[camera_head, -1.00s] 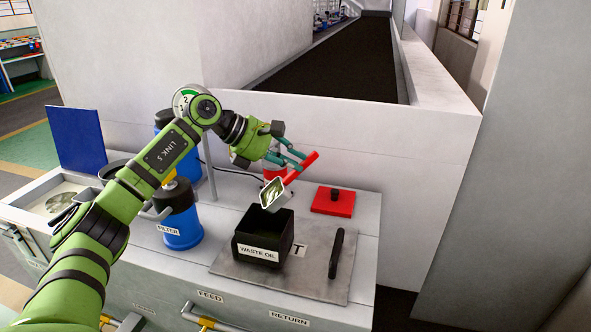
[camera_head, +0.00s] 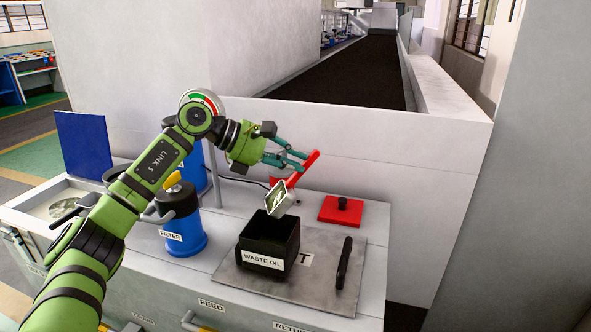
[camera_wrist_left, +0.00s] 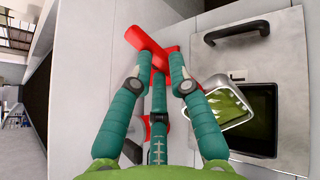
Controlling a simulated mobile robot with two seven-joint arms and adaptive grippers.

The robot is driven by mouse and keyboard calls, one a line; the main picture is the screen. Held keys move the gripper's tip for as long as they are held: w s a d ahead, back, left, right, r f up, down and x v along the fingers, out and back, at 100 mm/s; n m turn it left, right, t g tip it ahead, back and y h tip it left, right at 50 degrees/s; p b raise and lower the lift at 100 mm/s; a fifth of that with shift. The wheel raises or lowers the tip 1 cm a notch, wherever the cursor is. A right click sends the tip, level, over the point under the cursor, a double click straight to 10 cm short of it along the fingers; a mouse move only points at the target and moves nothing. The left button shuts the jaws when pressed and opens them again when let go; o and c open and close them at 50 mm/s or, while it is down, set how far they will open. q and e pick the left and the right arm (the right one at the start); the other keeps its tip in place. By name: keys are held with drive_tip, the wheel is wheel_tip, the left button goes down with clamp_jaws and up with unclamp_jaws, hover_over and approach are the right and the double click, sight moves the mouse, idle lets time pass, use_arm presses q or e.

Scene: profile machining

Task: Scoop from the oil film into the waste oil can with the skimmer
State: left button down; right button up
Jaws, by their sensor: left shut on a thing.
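My left gripper (camera_head: 302,163) is shut on the red handle of the skimmer (camera_head: 310,160), above and behind the waste oil can. The skimmer's metal scoop (camera_head: 280,196) hangs tilted over the can's back edge, with green showing inside it. The waste oil can (camera_head: 263,262) is an open black box with a white label, standing on a grey plate. In the left wrist view the scoop (camera_wrist_left: 222,103) overlaps the can's opening (camera_wrist_left: 260,105). The oil film (camera_head: 68,206) shows greenish in an open tank at the left, partly hidden by my arm. My right gripper is not in view.
A blue filter housing (camera_head: 181,235) stands left of the can. A red block with a black knob (camera_head: 341,210) lies behind right. A black handle (camera_head: 343,263) rises from the grey plate (camera_head: 310,285). A white wall (camera_head: 400,160) stands behind the bench.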

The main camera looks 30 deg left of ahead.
use_arm(q)
drive_tip(key=shift+r, duration=0.1)
drive_tip(key=b, duration=0.3)
drive_tip(key=shift+s+a+t+h, duration=0.35)
drive_tip(key=shift+t+h, duration=0.05)
drive_tip(key=shift+s+a+b, duration=0.1)
drive_tip(key=shift+a+b, duration=0.05)
drive_tip(key=shift+b, duration=0.3)
drive_tip(key=shift+r, duration=0.3)
